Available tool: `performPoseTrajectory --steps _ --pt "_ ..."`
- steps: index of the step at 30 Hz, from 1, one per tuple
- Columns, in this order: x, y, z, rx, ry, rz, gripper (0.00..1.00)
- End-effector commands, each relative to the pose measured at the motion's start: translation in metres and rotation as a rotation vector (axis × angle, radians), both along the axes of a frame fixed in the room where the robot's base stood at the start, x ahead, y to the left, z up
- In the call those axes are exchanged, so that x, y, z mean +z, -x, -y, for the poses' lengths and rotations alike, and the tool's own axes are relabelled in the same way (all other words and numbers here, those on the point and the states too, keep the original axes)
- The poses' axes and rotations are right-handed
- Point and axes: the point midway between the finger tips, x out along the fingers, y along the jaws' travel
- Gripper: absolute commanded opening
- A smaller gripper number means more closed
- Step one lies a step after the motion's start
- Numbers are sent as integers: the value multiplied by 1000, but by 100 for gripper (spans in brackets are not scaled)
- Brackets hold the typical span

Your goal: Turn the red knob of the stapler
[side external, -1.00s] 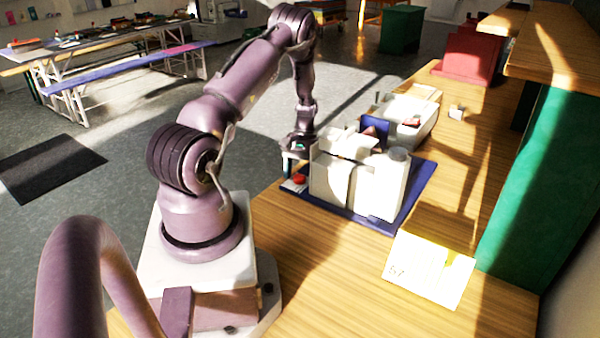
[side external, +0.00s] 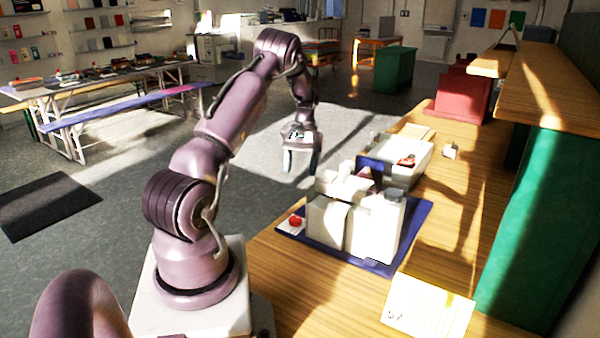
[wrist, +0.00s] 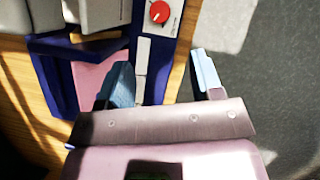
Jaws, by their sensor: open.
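The stapler (side external: 325,224) is a white, blocky machine on a dark blue base plate. Its red knob (side external: 295,221) sits on a small pale panel at the base's near left corner. The knob also shows at the top of the wrist view (wrist: 159,12), where it is round with a white pointer mark. My gripper (side external: 301,170) is open and empty, raised above and behind the knob. In the wrist view its two pale-blue-edged fingers (wrist: 164,75) are wide apart, with the knob ahead of them and not between them.
A white tray (side external: 422,166) with a red item stands behind the stapler on the wooden table (side external: 275,275). A yellow-and-white card (side external: 428,306) lies in front at right. A red box (side external: 462,95) is farther back. Open floor lies to the left.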

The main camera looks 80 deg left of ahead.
Motion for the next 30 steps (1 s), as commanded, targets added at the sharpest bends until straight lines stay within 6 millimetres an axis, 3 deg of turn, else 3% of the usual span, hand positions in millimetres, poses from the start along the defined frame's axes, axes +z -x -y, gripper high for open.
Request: performPoseTrajectory --steps 6,12,15,20,30 --pt "-1 4 0 58 -1 0 60" --pt "-1 34 0 589 -6 3 60" --pt "-2 41 -1 756 -1 1 60" --pt "-17 40 5 790 2 -2 60" --pt "-82 32 30 785 0 -3 60"
